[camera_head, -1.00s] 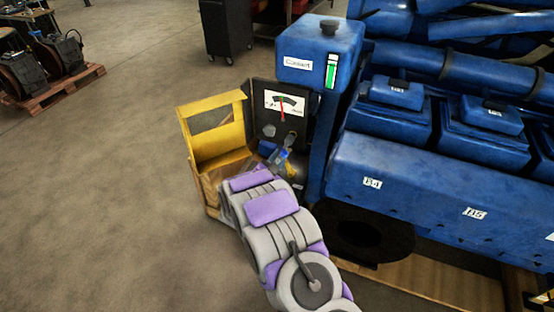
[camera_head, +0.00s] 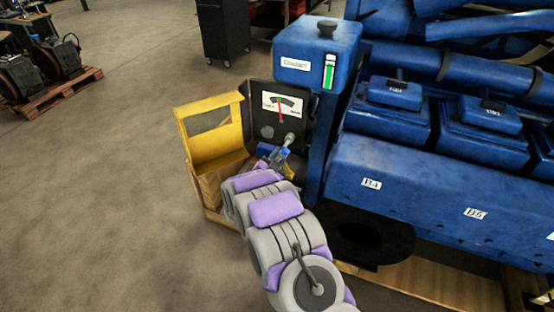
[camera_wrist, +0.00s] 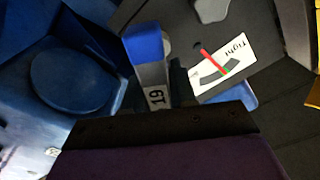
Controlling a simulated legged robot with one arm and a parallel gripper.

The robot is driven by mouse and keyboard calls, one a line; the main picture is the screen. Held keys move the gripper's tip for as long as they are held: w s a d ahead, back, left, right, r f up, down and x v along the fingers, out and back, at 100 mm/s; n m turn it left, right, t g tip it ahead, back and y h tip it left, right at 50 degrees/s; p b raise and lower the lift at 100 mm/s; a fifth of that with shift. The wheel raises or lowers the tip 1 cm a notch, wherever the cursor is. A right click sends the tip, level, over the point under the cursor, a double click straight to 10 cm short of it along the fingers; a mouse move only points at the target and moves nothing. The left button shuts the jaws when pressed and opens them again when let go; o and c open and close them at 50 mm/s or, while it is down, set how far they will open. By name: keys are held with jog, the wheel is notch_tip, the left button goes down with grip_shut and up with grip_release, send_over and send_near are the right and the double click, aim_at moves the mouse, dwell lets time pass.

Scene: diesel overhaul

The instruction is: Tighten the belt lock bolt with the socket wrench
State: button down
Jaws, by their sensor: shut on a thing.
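The socket wrench (camera_head: 284,155) has a blue part and a grey part. In the wrist view the socket wrench (camera_wrist: 155,85) carries the number 19. My gripper (camera_head: 276,163) is shut on it, and its black jaws (camera_wrist: 165,124) cross the bottom of the wrist view. The wrench's upper end lies close to a round grey piece (camera_head: 290,138) on the black panel (camera_head: 307,122). I cannot tell whether it is seated on the belt lock bolt, which I cannot make out clearly. The white gauge (camera_head: 283,105) above has a red needle standing near upright.
A yellow guard (camera_head: 215,155) with a window stands left of the panel. The blue engine (camera_head: 430,180) and its coolant tank (camera_head: 318,48) fill the right side.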

jog(key=m+b, duration=0.1)
jog(key=b, duration=0.2)
jog(key=m+b, duration=0.4)
jog(key=b, duration=0.1)
jog(key=shift+f+b, duration=0.3)
jog(key=shift+b, duration=0.05)
jog(key=m+b, duration=0.5)
jog(key=b, duration=0.3)
jog(key=shift+r, duration=0.1)
jog(key=shift+r+m+b, duration=0.2)
jog(key=shift+m+b, duration=0.3)
jog(key=m, duration=0.3)
jog(key=shift+r+g, duration=0.15)
jog(key=shift+g, duration=0.15)
jog(key=m, duration=0.4)
jog(key=shift+m, duration=0.3)
jog(key=m, duration=0.2)
jog(key=shift+d+m, duration=0.15)
jog(key=shift+m, duration=0.15)
jog(key=shift+n+p, duration=0.4)
jog(key=shift+p, duration=0.1)
jog(key=c, duration=1.4)
grip_release()
grip_shut()
